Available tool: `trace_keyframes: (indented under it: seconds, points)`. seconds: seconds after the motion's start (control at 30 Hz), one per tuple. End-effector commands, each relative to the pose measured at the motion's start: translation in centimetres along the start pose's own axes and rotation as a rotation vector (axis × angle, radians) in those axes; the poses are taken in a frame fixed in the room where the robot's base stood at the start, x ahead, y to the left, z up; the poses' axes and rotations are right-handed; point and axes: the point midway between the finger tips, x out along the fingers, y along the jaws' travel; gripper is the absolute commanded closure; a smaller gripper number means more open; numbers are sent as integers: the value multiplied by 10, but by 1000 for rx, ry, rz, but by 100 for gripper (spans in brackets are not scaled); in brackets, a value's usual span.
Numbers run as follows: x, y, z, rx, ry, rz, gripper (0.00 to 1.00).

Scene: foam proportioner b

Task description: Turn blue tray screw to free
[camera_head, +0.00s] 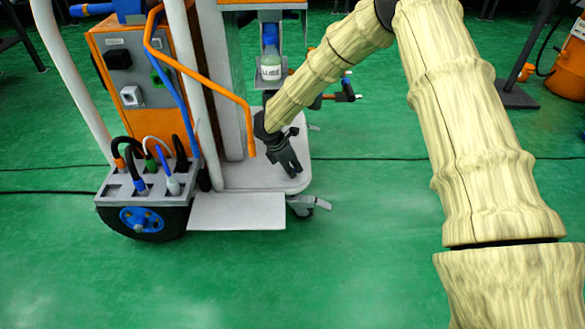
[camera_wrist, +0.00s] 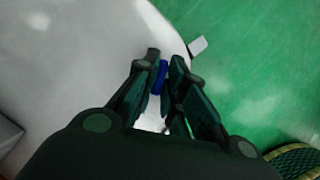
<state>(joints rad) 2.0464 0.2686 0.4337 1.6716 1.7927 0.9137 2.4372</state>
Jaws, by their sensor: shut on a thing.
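My gripper (camera_head: 290,168) reaches down over the right side of the cart's white base tray (camera_head: 243,180). In the wrist view, the fingers of my gripper (camera_wrist: 165,68) are closed around a small blue piece, the blue tray screw (camera_wrist: 162,77). Only a narrow strip of the screw shows between the fingertips; the rest is hidden. The white tray (camera_wrist: 80,70) lies below it. The screw cannot be made out in the head view, behind the fingers. Whether it is still seated in the tray cannot be told.
A bottle with a blue cap (camera_head: 270,60) hangs above my gripper. A caster (camera_head: 305,205) is under the tray's right corner.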

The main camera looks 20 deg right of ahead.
Motion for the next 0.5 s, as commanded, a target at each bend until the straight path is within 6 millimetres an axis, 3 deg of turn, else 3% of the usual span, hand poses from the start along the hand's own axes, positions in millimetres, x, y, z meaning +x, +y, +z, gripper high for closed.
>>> trace_keyframes:
  seconds: [0.5]
  points:
    - [-5, -1, 4, -186, 5, 81, 100]
